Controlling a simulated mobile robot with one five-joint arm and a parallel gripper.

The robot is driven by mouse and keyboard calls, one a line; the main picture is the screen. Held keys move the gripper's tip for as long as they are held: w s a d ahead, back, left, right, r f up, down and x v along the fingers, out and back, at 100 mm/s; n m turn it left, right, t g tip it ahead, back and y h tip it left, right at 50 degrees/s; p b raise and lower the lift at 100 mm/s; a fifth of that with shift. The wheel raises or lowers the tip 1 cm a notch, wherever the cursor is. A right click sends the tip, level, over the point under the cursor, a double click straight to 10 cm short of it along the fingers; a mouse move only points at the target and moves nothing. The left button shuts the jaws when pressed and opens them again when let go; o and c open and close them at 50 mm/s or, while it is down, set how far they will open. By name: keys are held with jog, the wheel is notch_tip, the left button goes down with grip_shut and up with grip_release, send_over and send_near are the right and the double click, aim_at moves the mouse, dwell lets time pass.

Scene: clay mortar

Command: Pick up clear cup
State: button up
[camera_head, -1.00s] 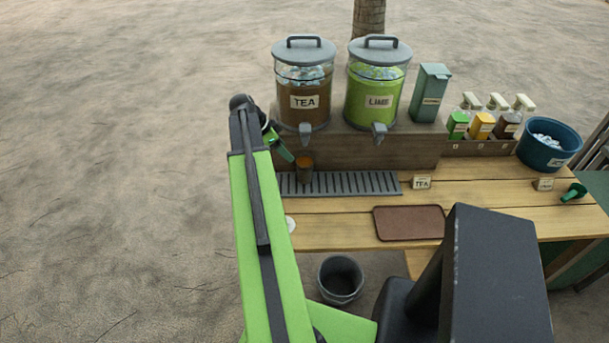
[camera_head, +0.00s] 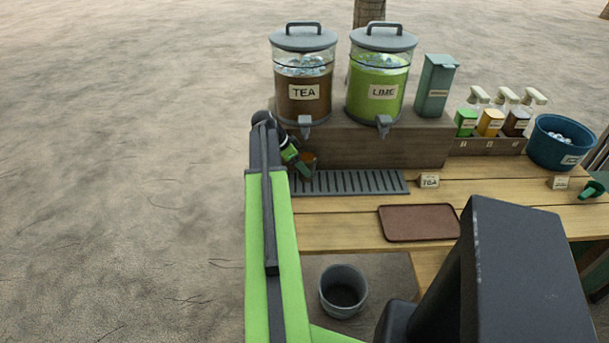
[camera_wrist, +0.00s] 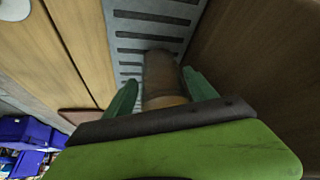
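The clear cup (camera_head: 309,158) holds brown liquid and stands at the left end of the grey slotted drip tray, below the tea dispenser. In the wrist view the cup (camera_wrist: 162,78) sits between my two green fingers. My gripper (camera_wrist: 160,92) is open, with a visible gap between the left finger and the cup; the right finger is closer, and I cannot tell whether it touches. In the head view my gripper (camera_head: 298,162) is at the cup's left side and partly hides it.
The drip tray (camera_head: 350,182) lies against the wooden riser (camera_head: 390,147). The tea (camera_head: 304,85) and lime (camera_head: 379,85) dispensers stand above. A brown mat (camera_head: 418,222) lies on the counter. A grey bucket (camera_head: 343,290) is below the front edge.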

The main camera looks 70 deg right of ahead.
jog(key=b+x, duration=0.2)
jog(key=x, duration=0.2)
jog(key=shift+w+f+b, duration=0.1)
jog(key=shift+f+b, duration=0.1)
jog(key=shift+b, duration=0.1)
jog(key=shift+r, duration=0.2)
grip_shut()
